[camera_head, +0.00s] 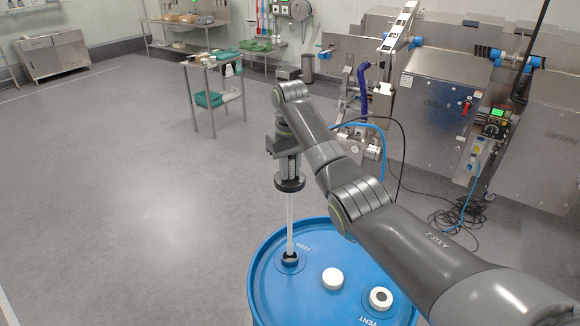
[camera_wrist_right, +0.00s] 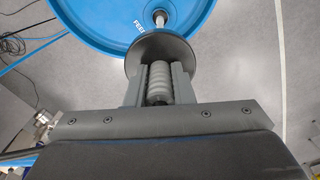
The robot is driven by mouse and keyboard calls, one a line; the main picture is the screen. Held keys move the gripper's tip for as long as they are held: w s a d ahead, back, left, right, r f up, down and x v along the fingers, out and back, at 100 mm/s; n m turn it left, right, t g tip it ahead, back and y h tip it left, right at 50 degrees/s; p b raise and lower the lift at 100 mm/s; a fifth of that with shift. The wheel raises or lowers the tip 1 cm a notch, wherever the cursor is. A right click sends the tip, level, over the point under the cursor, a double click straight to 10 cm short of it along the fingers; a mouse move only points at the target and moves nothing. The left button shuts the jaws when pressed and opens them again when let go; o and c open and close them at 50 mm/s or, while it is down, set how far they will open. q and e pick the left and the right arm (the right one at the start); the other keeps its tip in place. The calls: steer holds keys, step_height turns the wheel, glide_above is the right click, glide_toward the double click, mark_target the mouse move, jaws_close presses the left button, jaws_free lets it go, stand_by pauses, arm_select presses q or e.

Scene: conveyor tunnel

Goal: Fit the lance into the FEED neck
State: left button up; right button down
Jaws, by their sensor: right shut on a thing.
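A blue drum (camera_head: 262,290) stands at the bottom of the head view, and part of it shows in the wrist view (camera_wrist_right: 90,15). The FEED neck (camera_head: 290,262) is a black ring on its lid beside the FEED lettering. My right gripper (camera_head: 288,166) is above it, shut on the ribbed grey top of the lance, also seen in the right wrist view (camera_wrist_right: 159,85). The lance (camera_head: 290,222) is a pale, thin tube below a black disc (camera_wrist_right: 160,48). It hangs nearly upright, its lower end meeting the neck; how deep it sits is hidden. My left gripper is not in view.
The lid also carries a white cap (camera_head: 332,278) and a VENT fitting (camera_head: 380,298). Steel cabinets (camera_head: 440,105) with hoses and cables stand at the right. A small cart (camera_head: 214,95) stands behind. The floor at left is clear.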

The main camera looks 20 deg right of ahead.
steer(key=shift+r, duration=0.1)
stand_by(0.4)
steer(key=b, duration=0.1)
glide_above(290, 213)
steer(key=shift+f, duration=4.05)
step_height(290, 213, down, 8)
steer(key=b, duration=0.3)
steer(key=shift+w, duration=0.25)
steer(key=shift+d, duration=0.1)
